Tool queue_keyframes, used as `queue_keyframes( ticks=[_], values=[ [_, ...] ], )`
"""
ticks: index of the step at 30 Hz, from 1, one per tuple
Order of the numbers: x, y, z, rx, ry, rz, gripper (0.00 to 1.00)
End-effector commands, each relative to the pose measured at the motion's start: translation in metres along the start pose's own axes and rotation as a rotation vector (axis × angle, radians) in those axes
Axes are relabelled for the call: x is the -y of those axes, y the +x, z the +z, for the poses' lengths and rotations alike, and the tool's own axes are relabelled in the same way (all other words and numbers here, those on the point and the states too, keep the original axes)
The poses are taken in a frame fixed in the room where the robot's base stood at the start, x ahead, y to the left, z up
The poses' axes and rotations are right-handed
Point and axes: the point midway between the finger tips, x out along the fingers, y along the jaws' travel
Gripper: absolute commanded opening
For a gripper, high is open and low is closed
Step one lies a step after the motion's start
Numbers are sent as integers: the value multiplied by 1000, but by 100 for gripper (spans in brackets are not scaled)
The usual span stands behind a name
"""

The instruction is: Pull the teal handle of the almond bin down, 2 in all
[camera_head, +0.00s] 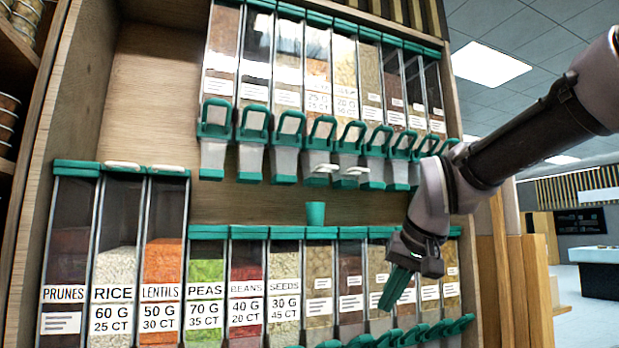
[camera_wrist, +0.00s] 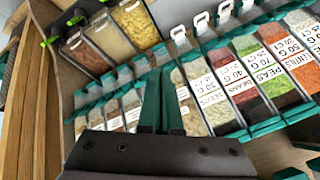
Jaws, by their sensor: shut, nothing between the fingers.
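Several clear bins with teal handles hang in the upper row; one handle (camera_head: 254,122) shows clearly. I cannot tell which is the almond bin, as the upper labels are too small to read. My gripper (camera_head: 389,298) is shut and empty, with its teal fingers pointing down in front of the right part of the lower row. It is well below the upper handles and apart from them. The wrist view shows my gripper (camera_wrist: 160,62) with its two teal fingers together and the bins tilted behind.
Lower bins include prunes (camera_head: 63,270), rice (camera_head: 113,265), lentils (camera_head: 163,260) and peas (camera_head: 205,280). A teal cup (camera_head: 316,213) stands on the ledge between the rows. Wooden side panels flank the shelf. Open floor lies to the right.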

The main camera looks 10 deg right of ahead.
Motion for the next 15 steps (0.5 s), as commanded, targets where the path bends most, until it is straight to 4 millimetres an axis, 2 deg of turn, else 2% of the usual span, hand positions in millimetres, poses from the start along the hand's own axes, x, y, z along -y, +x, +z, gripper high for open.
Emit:
queue_keyframes(
  ticks=[2, 5, 8, 11, 12, 15],
  values=[
    [5, -4, -9, -18, -13, -7, 0],
    [21, -15, -39, -75, -56, -28, 0],
    [51, -39, -92, -184, -130, -65, 0],
    [91, -74, -158, -330, -224, -109, 0],
    [108, -91, -184, -393, -263, -127, 0],
    [150, -135, -243, -551, -351, -167, 0]
  ],
)
